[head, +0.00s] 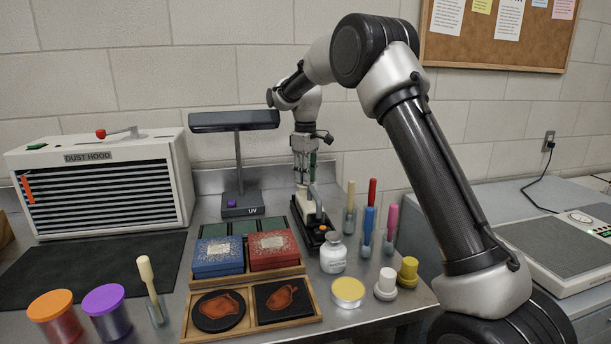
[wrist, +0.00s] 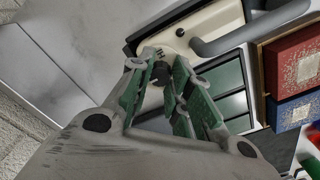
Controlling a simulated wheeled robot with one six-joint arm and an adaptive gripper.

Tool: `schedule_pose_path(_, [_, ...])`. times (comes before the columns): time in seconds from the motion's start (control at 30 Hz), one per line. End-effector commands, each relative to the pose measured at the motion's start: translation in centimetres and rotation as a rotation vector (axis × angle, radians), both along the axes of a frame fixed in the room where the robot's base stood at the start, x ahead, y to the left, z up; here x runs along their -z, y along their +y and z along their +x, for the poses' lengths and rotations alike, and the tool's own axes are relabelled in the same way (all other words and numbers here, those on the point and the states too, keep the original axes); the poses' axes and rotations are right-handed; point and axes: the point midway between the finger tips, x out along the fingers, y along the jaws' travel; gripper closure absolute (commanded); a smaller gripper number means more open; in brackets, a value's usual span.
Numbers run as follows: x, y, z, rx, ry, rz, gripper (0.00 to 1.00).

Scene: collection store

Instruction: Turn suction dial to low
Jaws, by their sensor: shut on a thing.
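The small dark suction dial (wrist: 160,73) sits between my fingertips, beside a dark letter that looks like H. My gripper (head: 304,184) points down over the unit and is shut on the dial; it also shows in the wrist view (wrist: 157,76). The fingers hide much of the dial, so its pointer setting cannot be read.
Blue (head: 218,257) and red (head: 273,249) boxes sit in a wooden tray close in front. A UV lamp (head: 240,160) stands left of my gripper. Several upright handled tools, a white bottle (head: 333,254) and jars stand to the right. A dust hood (head: 100,180) is at far left.

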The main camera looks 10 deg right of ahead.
Motion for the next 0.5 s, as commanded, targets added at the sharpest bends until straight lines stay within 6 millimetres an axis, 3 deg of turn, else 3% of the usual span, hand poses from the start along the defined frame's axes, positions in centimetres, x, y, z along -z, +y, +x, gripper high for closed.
schedule_pose_path(0.4, [-0.05, -0.01, 0.02, -0.006, -0.001, 0.0, 1.0])
schedule_pose_path(0.43, [-0.05, -0.01, 0.03, -0.006, -0.001, 0.0, 0.78])
schedule_pose_path(0.5, [-0.05, -0.01, 0.03, -0.006, -0.001, 0.0, 0.66])
